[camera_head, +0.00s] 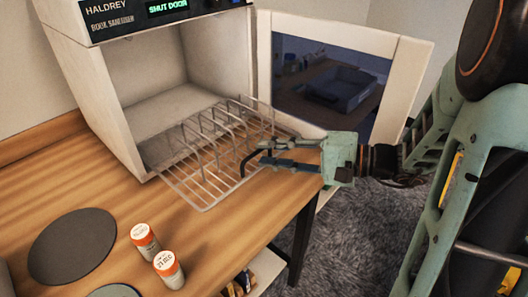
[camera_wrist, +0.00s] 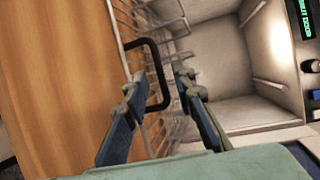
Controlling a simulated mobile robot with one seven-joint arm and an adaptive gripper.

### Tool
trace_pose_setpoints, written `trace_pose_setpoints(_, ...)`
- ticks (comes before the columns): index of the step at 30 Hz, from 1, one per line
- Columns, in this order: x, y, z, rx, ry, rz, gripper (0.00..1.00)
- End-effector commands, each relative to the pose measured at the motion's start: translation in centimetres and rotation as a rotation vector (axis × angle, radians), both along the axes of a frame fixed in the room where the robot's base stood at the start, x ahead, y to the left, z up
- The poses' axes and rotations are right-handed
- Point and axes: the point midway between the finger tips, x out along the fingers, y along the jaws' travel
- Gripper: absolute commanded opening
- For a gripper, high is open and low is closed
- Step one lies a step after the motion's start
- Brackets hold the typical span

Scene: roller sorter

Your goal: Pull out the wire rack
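The wire rack (camera_head: 205,160) sticks far out of the open cabinet (camera_head: 95,85), over the wooden table, with its rear end at the opening. It also shows in the wrist view (camera_wrist: 172,48). A black looped handle (camera_head: 247,160) is on its right side, near my gripper. My gripper (camera_head: 268,153) comes in from the right with its fingers apart. In the wrist view, the black handle (camera_wrist: 157,72) lies between the two fingertips (camera_wrist: 158,84). I cannot tell whether either finger touches it.
The cabinet door (camera_head: 412,70) stands wide open behind my gripper. The cabinet's display (camera_head: 167,6) reads "SHUT DOOR". The table's edge is below my gripper.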

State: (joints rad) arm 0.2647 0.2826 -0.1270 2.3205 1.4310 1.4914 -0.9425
Motion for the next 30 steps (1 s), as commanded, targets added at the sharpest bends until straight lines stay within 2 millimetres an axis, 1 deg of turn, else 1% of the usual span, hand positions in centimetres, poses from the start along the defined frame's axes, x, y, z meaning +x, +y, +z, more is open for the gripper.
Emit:
trace_pose_setpoints(1, -0.2, -1.1, 0.2, -0.002, -0.001, -0.006, 0.24)
trace_pose_setpoints(6, -1.3, -4.6, 0.9, -0.002, -0.002, -0.007, 0.24)
trace_pose_setpoints(9, -2.0, -6.5, 1.2, -0.001, -0.002, -0.005, 0.24)
trace_pose_setpoints(13, -2.5, -8.3, 1.5, -0.001, -0.001, -0.004, 0.24)
trace_pose_setpoints(16, -2.9, -9.1, 1.7, 0.000, 0.000, -0.001, 0.24)
trace_pose_setpoints(19, -3.0, -9.5, 1.8, 0.000, 0.000, -0.001, 0.24)
trace_pose_setpoints(30, -3.0, -9.5, 1.8, 0.000, 0.000, 0.000, 0.24)
